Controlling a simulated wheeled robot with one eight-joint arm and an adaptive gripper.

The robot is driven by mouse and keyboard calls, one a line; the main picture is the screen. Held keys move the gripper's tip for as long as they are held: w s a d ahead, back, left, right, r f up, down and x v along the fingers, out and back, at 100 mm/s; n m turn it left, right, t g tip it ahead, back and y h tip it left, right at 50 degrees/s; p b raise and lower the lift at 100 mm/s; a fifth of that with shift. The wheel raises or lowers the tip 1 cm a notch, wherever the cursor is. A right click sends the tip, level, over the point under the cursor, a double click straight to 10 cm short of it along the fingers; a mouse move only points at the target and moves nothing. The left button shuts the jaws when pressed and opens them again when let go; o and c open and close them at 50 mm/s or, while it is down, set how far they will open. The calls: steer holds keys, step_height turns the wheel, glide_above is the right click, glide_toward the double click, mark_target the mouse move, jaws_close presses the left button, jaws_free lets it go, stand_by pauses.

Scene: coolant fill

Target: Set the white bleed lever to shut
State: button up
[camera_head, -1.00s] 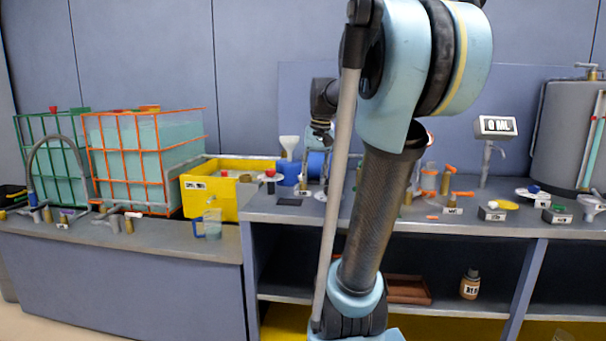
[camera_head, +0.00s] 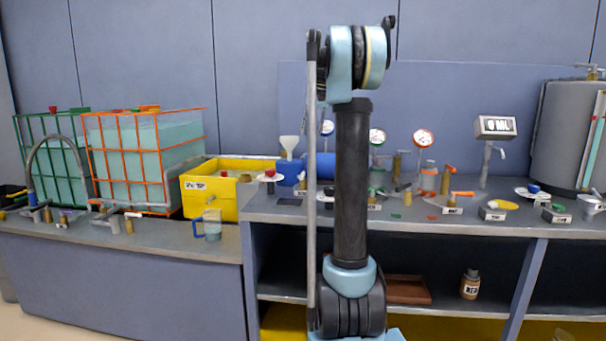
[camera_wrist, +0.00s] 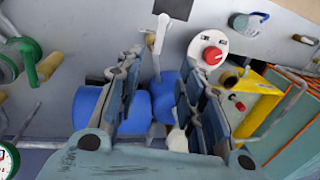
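A white lever (camera_wrist: 161,33), which appears to be the bleed lever, stands at the top middle of the wrist view, with a thin stem below it. Its label and exact setting are not readable. My gripper (camera_wrist: 160,72) is open and empty, with one finger on each side of the picture's middle. The lever shows beyond the gap between the fingers, apparently apart from them. In the head view my gripper is hidden behind my arm, and I cannot make out the lever there.
A blue tank (camera_wrist: 108,106) lies beyond the fingers. A red knob (camera_wrist: 212,56) on a white plate is right of the lever. Gauges (camera_head: 423,139) and valves crowd the bench right of my arm.

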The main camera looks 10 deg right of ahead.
mark_target(302, 173)
steer(key=a+f, duration=0.1)
steer(key=f, duration=0.4)
steer(key=a+f, duration=0.1)
steer(key=f, duration=0.5)
steer(key=w+a+f, duration=0.1)
steer(key=f, duration=0.5)
steer(key=shift+a, duration=0.1)
jaws_close()
